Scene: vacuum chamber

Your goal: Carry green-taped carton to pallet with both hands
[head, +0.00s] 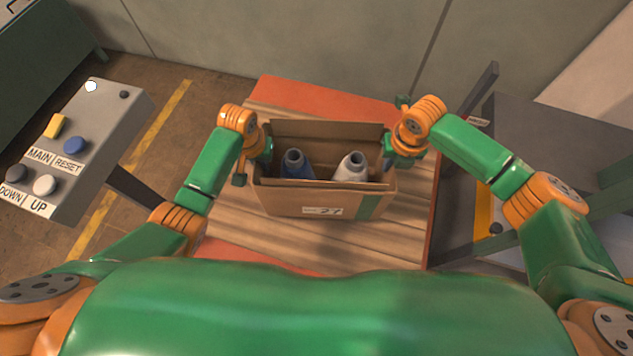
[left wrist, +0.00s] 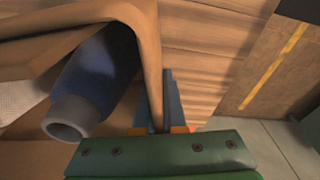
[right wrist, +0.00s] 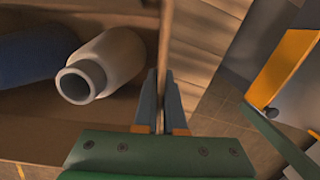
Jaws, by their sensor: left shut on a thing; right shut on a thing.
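The open carton (head: 290,203) has a green tape strip (head: 369,207) and a label reading 27 on its near side. It holds a blue bottle (head: 297,165) and a white bottle (head: 350,168). It is over a wooden surface with orange-red ends (head: 408,240); I cannot tell whether it touches it. My left gripper (head: 263,150) is shut on the carton's left wall, which also shows in the left wrist view (left wrist: 150,60). My right gripper (head: 389,155) is shut on the right wall, also seen edge-on in the right wrist view (right wrist: 165,40).
A control box (head: 85,140) with MAIN, RESET, DOWN and UP buttons stands at the left. A grey machine or bench (head: 550,130) stands close at the right. A grey wall (head: 300,40) is behind. Floor with a yellow line (head: 160,135) shows at the left.

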